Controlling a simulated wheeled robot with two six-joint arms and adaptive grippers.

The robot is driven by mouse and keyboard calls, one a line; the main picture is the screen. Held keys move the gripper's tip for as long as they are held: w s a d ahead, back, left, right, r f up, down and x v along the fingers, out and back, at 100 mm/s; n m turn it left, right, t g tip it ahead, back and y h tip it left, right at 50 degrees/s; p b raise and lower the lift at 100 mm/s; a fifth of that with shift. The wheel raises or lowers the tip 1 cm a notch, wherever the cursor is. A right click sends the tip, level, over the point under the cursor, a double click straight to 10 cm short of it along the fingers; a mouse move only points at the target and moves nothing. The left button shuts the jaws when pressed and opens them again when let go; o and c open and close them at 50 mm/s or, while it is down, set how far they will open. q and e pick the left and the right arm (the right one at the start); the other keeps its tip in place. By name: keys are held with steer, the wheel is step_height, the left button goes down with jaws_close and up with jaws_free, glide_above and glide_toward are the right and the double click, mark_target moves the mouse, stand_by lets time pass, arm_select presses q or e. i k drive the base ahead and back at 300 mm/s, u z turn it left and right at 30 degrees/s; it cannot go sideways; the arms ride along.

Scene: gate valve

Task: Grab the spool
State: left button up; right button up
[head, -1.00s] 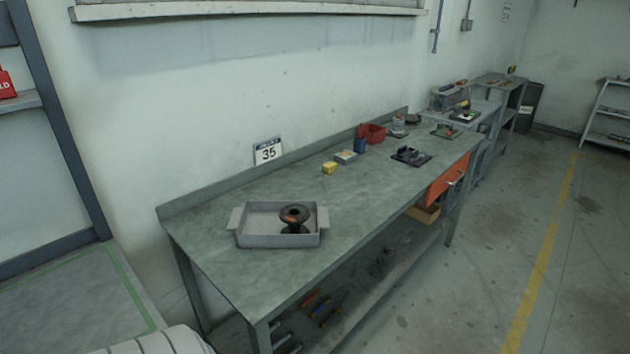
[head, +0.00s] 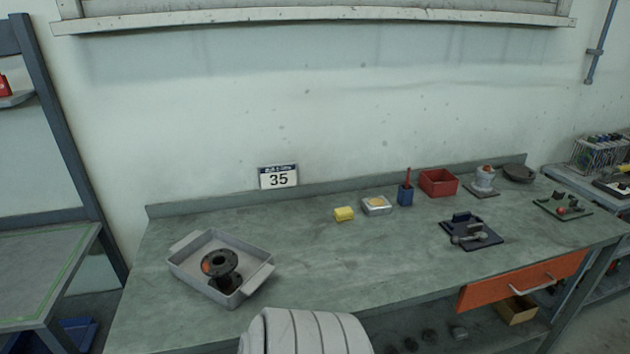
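The spool (head: 221,268) is a dark flanged piece with an orange-brown patch on its upper flange. It stands inside a grey tray (head: 186,268) with two end handles, at the left part of the workbench (head: 310,265). No gripper shows in the head view, so I cannot see either one relative to the spool.
A yellow block (head: 344,214), a small metal box (head: 376,205), a blue cup (head: 405,195), a red bin (head: 438,183) and a dark fixture plate (head: 470,231) are on the bench to the right. An orange drawer (head: 522,281) hangs under it. The bench middle is clear.

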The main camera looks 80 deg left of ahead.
mark_target(219, 265)
steer(key=i, duration=1.2)
steer(key=u, duration=3.15)
